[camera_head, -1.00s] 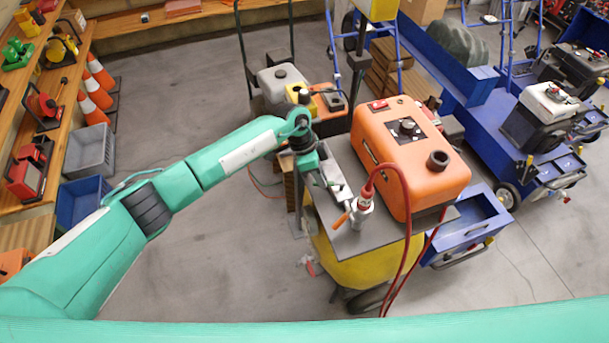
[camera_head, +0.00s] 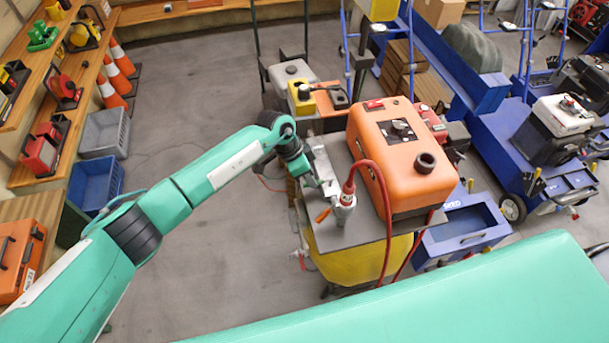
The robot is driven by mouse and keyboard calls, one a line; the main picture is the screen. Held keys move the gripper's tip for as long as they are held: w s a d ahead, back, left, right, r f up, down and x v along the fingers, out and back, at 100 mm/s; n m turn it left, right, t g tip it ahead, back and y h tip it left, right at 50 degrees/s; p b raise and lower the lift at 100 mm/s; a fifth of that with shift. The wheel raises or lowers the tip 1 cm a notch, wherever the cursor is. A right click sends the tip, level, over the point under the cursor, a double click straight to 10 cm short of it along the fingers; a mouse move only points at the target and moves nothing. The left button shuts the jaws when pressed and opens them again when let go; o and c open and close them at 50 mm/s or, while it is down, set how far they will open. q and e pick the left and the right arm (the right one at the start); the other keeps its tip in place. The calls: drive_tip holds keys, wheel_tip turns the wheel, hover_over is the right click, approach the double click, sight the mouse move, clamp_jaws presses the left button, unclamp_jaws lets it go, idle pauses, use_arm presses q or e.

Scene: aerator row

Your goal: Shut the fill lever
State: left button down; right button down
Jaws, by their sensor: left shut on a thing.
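The fill lever (camera_head: 323,215) is a small orange handle sticking out to the left of a metal fitting (camera_head: 345,206), where a red hose joins. The fitting stands on the grey top plate of a cart, beside an orange machine (camera_head: 405,150). My left gripper (camera_head: 332,188) reaches down from the upper left to the fitting. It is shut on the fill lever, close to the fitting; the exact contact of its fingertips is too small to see. The orange end of the lever shows in front of the gripper. My right gripper is not in view.
The red hose (camera_head: 386,215) loops in front of the orange machine. A yellow tank (camera_head: 350,262) sits under the plate, with an open blue drawer (camera_head: 462,232) to its right. Blue carts stand at right, and shelves, cones and crates at left. The floor (camera_head: 215,260) left of the cart is clear.

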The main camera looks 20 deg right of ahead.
use_arm(q)
drive_tip(key=shift+d+r, duration=0.1)
drive_tip(key=c, duration=1.4)
unclamp_jaws()
drive_tip(key=b+v, duration=0.4)
drive_tip(key=v, duration=0.9)
drive_tip(key=shift+a+r, duration=0.3)
